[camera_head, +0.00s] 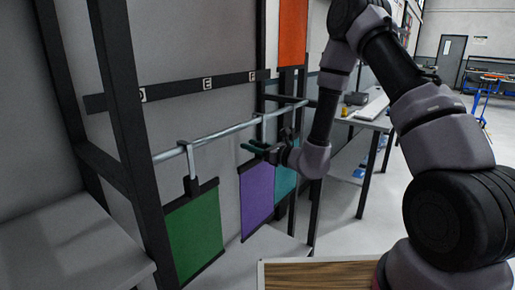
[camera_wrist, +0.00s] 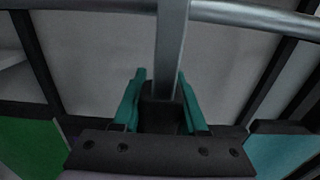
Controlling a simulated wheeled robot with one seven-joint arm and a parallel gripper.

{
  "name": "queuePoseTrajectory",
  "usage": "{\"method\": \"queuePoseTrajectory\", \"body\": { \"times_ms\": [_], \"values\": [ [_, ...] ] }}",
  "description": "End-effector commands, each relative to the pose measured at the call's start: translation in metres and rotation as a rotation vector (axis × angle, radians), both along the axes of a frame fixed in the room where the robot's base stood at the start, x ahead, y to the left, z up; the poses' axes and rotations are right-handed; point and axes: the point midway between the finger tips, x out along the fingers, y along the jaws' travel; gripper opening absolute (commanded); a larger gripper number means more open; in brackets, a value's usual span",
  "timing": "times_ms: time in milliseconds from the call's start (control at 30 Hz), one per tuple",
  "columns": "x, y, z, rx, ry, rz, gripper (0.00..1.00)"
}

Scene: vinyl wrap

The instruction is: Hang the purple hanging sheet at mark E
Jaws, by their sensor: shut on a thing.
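The purple sheet (camera_head: 257,197) hangs upright below my gripper (camera_head: 272,152), between the green and teal sheets. In the wrist view my gripper's teal fingers (camera_wrist: 162,105) are shut on the purple sheet's hanger, whose grey metal strap (camera_wrist: 171,50) rises in front of the rail (camera_wrist: 255,17). The sheet's dark top bar (camera_wrist: 160,152) lies below the fingers. The strap's top is out of the wrist view, so I cannot tell whether its hook bears on the rail. Mark E (camera_head: 207,83) is on the dark strip behind the rail (camera_head: 222,133), between D and F.
The green sheet (camera_head: 194,233) hangs on the rail at the left, and the teal sheet (camera_head: 285,184) is close on the right. A black post (camera_head: 122,95) stands at the left. An orange sheet (camera_head: 293,32) hangs above. A workbench (camera_head: 372,118) stands behind my arm.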

Motion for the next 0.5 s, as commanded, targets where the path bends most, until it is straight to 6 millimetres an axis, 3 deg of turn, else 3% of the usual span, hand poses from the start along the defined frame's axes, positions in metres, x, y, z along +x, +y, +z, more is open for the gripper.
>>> {"method": "queuePoseTrajectory", "body": {
  "times_ms": [500],
  "values": [
    [0.023,0.03,-0.003,0.0,0.001,0.001,0.0]
  ]
}}
